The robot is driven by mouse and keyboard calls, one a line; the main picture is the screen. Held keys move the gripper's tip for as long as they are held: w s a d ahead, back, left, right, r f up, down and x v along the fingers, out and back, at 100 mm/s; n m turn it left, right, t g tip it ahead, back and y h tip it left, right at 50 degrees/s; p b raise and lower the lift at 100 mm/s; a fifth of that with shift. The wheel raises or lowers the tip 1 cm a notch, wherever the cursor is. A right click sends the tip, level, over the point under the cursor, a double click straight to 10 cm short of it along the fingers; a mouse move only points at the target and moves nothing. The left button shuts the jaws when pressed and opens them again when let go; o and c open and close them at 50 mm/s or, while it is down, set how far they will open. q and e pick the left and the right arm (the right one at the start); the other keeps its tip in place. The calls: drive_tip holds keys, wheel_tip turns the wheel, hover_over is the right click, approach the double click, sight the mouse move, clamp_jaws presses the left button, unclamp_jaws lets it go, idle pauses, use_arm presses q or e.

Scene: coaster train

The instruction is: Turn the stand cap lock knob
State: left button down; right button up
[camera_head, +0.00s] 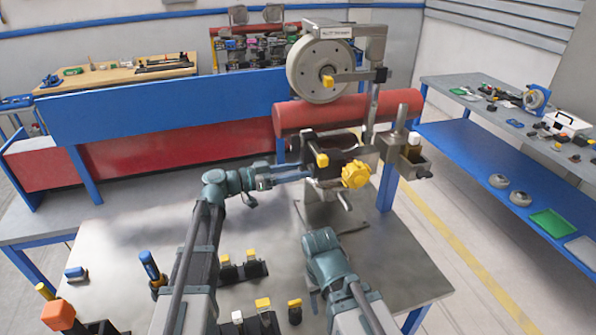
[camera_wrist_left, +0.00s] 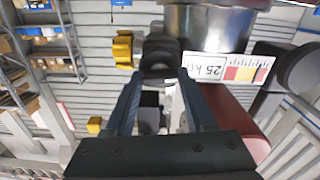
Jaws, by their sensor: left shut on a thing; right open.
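A large yellow lobed knob (camera_head: 355,175) sits on the front of the stand's dark metal assembly in the head view. A smaller yellow knob (camera_head: 322,160) is to its left. My left gripper (camera_head: 305,173) reaches in from the left at this dark assembly, and its fingertips are hard to make out there. In the left wrist view, my left gripper's fingers (camera_wrist_left: 160,82) close on a dark round part (camera_wrist_left: 160,60). A yellow knob (camera_wrist_left: 123,50) stands just left of that part. My right gripper is low in front of the stand, small and partly hidden by its own arm.
A large grey wheel (camera_head: 318,70) and a red cylinder (camera_head: 300,118) are above the assembly. Yellow-topped blocks (camera_head: 262,304) and a blue-handled tool (camera_head: 150,265) stand on the near bench. A blue shelf rack (camera_head: 500,175) is at right.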

use_arm(q)
drive_tip(key=n, duration=0.4)
drive_tip(key=shift+n, duration=0.3)
drive_tip(key=n, duration=0.3)
drive_tip(key=shift+n, duration=0.3)
drive_tip(key=n, duration=0.4)
drive_tip(key=shift+n, duration=2.2)
drive_tip(key=shift+f, duration=0.1)
drive_tip(key=shift+c, duration=1.2)
unclamp_jaws()
drive_tip(key=shift+a, duration=0.1)
drive_tip(key=shift+w, duration=0.1)
